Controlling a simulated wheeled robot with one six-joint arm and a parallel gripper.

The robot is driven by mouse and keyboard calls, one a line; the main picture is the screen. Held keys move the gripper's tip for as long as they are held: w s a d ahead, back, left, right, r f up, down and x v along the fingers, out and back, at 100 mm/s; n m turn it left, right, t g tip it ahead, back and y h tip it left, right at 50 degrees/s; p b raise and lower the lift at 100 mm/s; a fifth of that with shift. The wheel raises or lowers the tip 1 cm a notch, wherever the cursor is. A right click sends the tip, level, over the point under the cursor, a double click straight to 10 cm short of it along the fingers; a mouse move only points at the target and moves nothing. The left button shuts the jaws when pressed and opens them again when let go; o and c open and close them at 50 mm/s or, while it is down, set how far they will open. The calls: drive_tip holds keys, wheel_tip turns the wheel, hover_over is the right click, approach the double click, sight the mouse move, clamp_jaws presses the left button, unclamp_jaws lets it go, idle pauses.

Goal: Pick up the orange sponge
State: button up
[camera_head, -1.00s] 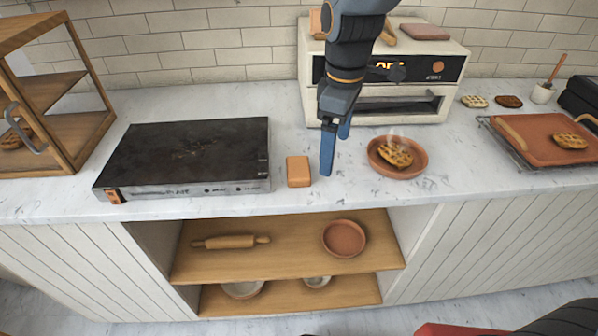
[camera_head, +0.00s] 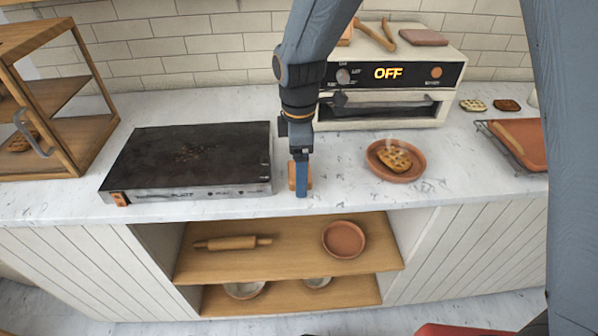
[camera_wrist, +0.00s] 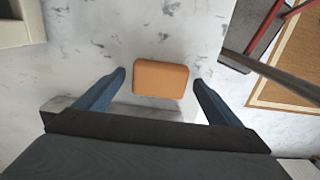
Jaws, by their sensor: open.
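The orange sponge (camera_head: 292,176) is a small rounded block on the marble counter, just right of the black hot plate. In the head view my gripper (camera_head: 301,192) points down in front of it and hides much of it. In the wrist view the whole sponge (camera_wrist: 161,79) shows ahead of my gripper (camera_wrist: 160,80), lying between the two blue fingertips with a gap on each side. The fingers are spread and hold nothing. How high the fingertips are above the counter I cannot tell.
The hot plate (camera_head: 190,158) stands close left of the sponge. A terracotta plate (camera_head: 410,174) with a steaming waffle lies to the right. An oven (camera_head: 440,98) reading OFF stands behind. The counter's front edge is near, with an open shelf (camera_head: 285,258) below.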

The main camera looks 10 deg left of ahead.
drive_tip(key=shift+f, duration=0.2)
drive_tip(key=c, duration=1.1)
wheel_tip(320, 180, up, 10)
drive_tip(key=b, duration=0.2)
